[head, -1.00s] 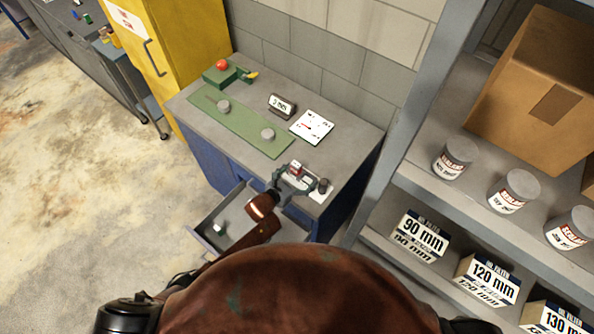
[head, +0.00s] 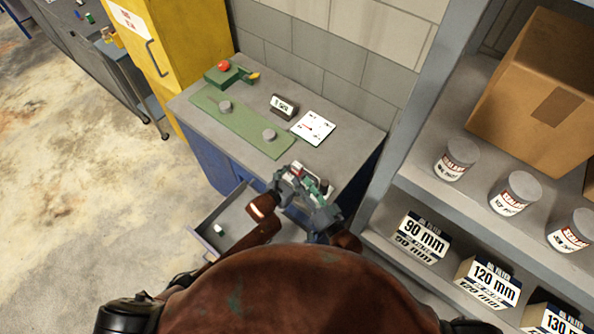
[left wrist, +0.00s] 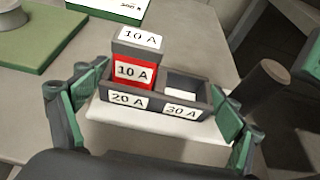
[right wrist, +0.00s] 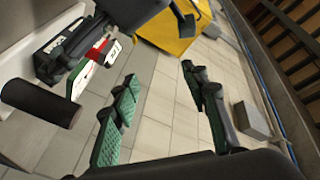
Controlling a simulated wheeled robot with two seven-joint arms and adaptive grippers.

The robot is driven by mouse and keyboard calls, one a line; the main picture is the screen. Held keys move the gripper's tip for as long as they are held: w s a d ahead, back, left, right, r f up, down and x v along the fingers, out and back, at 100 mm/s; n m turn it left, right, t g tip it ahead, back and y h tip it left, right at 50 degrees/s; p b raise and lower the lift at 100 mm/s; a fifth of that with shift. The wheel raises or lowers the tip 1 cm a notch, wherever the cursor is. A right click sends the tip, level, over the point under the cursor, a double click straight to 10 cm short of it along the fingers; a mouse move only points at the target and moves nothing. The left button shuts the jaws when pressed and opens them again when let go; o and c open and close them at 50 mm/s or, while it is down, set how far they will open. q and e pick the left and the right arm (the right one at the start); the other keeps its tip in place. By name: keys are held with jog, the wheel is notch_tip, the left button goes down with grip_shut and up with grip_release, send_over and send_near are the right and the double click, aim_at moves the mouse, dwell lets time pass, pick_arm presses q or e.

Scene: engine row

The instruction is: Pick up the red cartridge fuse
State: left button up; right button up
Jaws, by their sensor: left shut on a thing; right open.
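The red cartridge fuse (left wrist: 135,72), labelled 10 A, stands in the left compartment of a small dark fuse box (left wrist: 158,112) with 20 A and 30 A labels on its front. The fuse shows small in the head view (head: 297,169) and partly in the right wrist view (right wrist: 97,51). My left gripper (head: 292,182) is shut on the fuse box, one finger at each side, not on the fuse. My right gripper (right wrist: 160,88) is open and empty beside the box, near the bench's front edge.
A dark upright cylinder (left wrist: 262,86) stands right of the box. The grey bench (head: 350,139) also bears a green mat (head: 241,125), a small sign (head: 284,106) and a white card (head: 314,127). Below is an open drawer (head: 240,215). A shelf (head: 417,185) stands to the right.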

jog(key=w+a+r+n+t+y, duration=0.15)
jog(key=w+r+n, duration=0.35)
jog(key=r, duration=0.5)
jog(key=w+a+r+n+t, duration=0.25)
jog(key=r+n, duration=0.35)
jog(key=r, duration=0.5)
jog(key=n+g+h, duration=0.2)
jog(key=g+h, duration=0.6)
jog(key=g, duration=0.9)
send_over(298, 165)
jog(key=s+d, duration=0.2)
notch_tip(298, 165, down, 23)
jog(key=shift+w+x, duration=0.15)
jog(key=shift+x, duration=1.25)
jog(key=shift+w+x, duration=0.15)
jog(key=shift+x, duration=1.3)
jog(key=shift+r, duration=0.1)
